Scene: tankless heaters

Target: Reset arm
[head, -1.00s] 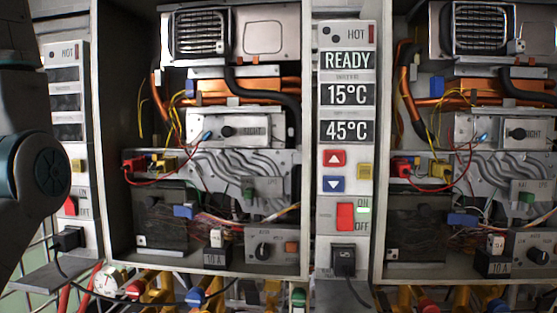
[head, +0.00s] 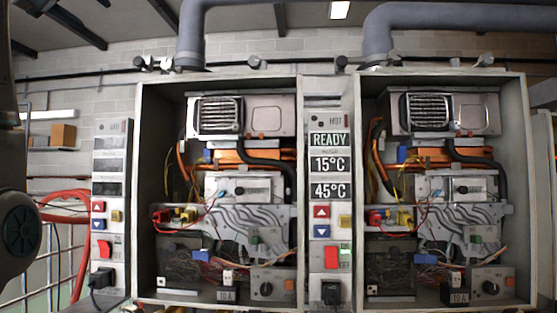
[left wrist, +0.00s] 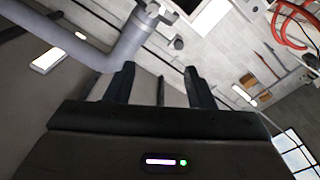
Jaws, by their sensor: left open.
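My left gripper (left wrist: 160,85) shows in the left wrist view with its two dark fingers apart and nothing between them. It points up toward the ceiling and the upper wall. In the head view only a dark part of my left arm shows at the left edge; the gripper itself is out of that picture. My right arm and gripper are in neither view. Two open heater cabinets stand ahead, the left one (head: 148,200) and the right one (head: 528,200), apart from my arm.
Between the cabinets a control panel (head: 330,258) reads READY, 15°C and 45°C. A second panel (head: 105,222) with dark displays stands left of the left cabinet. Grey pipes (head: 440,17) run above. Red hoses (head: 82,240) hang at the left, near my arm.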

